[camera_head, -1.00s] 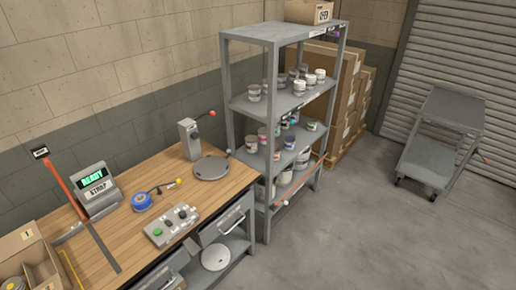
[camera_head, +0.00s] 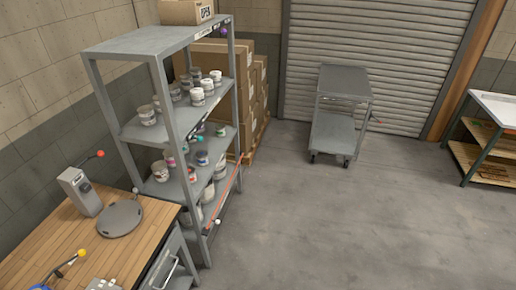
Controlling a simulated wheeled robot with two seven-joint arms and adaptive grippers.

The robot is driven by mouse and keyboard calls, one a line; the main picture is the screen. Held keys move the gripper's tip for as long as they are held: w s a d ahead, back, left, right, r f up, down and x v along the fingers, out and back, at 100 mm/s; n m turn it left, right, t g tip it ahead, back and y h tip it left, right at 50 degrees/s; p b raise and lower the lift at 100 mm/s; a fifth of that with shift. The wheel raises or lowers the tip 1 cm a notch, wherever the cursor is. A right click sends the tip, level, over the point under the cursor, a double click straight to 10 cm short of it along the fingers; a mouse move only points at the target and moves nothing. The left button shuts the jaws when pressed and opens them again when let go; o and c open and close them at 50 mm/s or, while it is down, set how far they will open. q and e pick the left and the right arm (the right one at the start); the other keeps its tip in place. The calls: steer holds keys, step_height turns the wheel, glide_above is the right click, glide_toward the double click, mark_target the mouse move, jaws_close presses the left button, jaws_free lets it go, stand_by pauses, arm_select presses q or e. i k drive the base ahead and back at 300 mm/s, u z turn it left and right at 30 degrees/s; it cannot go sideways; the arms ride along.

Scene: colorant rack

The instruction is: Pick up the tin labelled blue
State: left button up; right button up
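Several small tins stand on the grey metal shelf rack (camera_head: 157,62) left of centre in the head view. White tins (camera_head: 197,96) fill the upper shelf. Tins with coloured marks stand on the middle shelf, among them one with a dark blue band (camera_head: 202,158), one with a pink mark (camera_head: 170,159) and one with a green mark (camera_head: 220,130). More tins (camera_head: 208,192) stand on the lower shelf, partly hidden by the rack post and edge. The labels are too small to read, so I cannot tell which is labelled blue. Neither of my grippers is in view.
A wooden workbench (camera_head: 52,236) with a round grey plate (camera_head: 120,218) is at the lower left. Cardboard boxes (camera_head: 245,85) are stacked behind the rack. A grey cart (camera_head: 333,135) stands before the shutter, and another table (camera_head: 490,150) is at right. The middle floor is clear.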

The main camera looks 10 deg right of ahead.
mark_target(202, 155)
steer(key=z, duration=0.6)
steer(key=i, duration=2.2)
steer(key=u, duration=1.35)
steer(key=i, duration=0.75)
steer(key=u, duration=0.8)
